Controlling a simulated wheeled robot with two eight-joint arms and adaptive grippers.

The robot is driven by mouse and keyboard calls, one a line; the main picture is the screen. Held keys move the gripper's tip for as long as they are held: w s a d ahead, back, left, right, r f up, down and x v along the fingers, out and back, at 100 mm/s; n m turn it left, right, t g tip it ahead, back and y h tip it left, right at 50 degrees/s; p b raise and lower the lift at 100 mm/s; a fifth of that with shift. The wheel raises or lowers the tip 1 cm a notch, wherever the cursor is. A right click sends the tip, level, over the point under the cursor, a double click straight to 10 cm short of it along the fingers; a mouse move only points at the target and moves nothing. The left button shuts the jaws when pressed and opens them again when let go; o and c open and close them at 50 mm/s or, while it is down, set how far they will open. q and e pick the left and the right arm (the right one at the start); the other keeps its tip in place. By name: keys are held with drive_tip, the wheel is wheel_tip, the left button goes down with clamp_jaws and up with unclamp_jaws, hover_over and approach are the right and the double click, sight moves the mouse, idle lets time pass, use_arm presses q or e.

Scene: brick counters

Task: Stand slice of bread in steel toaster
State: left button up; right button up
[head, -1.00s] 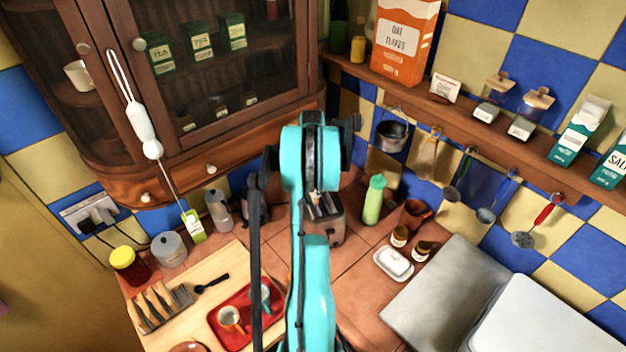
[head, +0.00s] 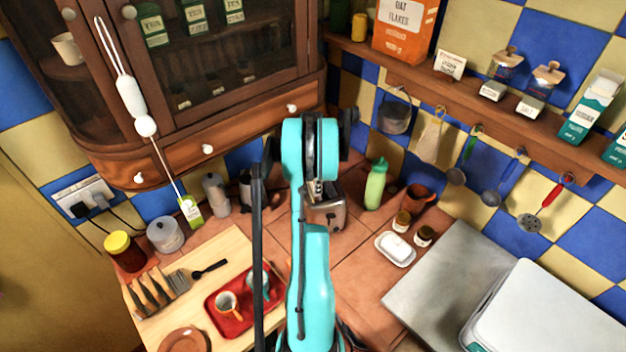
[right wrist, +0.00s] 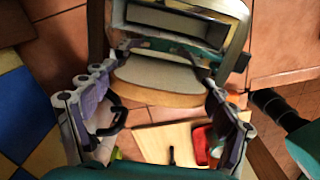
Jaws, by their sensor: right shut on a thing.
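The steel toaster (head: 330,216) stands on the tiled counter near the wall, partly hidden behind my right arm. Its top, with dark slots, fills the upper part of the right wrist view (right wrist: 178,18). My right gripper (right wrist: 160,72) is shut on a slice of bread (right wrist: 158,82), pale with a brown crust edge. The slice is right by the toaster's near side; I cannot tell whether its far edge is in a slot. In the head view the gripper and slice are mostly hidden by the arm. My left gripper is not in view.
A green bottle (head: 375,185) stands right of the toaster, with a white butter dish (head: 396,249) and small jars nearer.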

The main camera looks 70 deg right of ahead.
drive_tip(key=shift+f, duration=0.25)
drive_tip(key=o, duration=0.9)
drive_tip(key=shift+r, duration=0.15)
wheel_tip(320, 180, up, 12)
drive_tip(key=shift+a+f, duration=0.1)
drive_tip(key=shift+w, duration=0.15)
idle(0.3)
